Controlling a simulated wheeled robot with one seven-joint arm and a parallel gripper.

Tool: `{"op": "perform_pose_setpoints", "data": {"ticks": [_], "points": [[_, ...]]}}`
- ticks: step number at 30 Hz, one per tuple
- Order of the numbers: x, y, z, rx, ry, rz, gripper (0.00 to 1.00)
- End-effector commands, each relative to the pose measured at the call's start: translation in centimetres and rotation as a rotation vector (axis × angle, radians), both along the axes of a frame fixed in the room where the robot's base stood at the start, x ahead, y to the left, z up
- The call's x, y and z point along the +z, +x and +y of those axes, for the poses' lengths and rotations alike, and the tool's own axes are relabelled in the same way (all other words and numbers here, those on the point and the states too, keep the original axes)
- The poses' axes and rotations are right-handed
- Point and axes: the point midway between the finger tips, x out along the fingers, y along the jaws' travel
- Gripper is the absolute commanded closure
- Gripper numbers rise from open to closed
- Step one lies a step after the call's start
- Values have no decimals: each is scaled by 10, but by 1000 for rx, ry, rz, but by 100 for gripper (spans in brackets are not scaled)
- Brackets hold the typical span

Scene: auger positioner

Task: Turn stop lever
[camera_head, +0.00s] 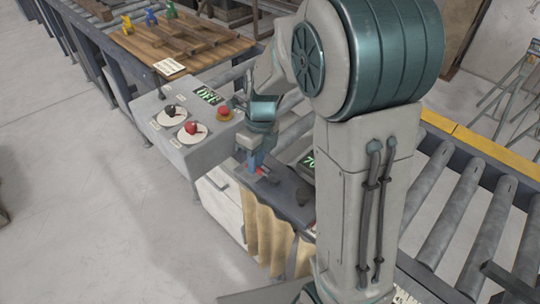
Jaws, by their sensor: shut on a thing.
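My gripper (256,164) points down at the dark ledge (288,190) right of the grey control box (165,112). Its fingers are shut on a small red part (262,171), only partly visible between and beside them. I cannot tell whether this red part is the stop lever. On the sloping box face, a dark knob lever (169,110) and a red knob lever (191,128) each sit on a white round plate. A red button (224,112) sits at the box's right. My arm hides part of the area behind and to the right of the gripper.
A green-lit display (208,95) is on the box, and another shows partly beside my arm. A wooden table (185,45) with coloured clamps stands behind. Roller conveyors (470,175) run at the right. A tan cloth (268,235) hangs below the ledge. The floor at left is clear.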

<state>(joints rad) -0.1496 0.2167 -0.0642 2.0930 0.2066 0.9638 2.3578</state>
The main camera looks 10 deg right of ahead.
Motion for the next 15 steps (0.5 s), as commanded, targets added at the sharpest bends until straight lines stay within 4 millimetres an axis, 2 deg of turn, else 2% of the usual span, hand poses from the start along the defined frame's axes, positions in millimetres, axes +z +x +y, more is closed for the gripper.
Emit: {"op": "perform_pose_setpoints", "data": {"ticks": [15], "points": [[1, 6, -6, -182, 0, -3, 100]]}}
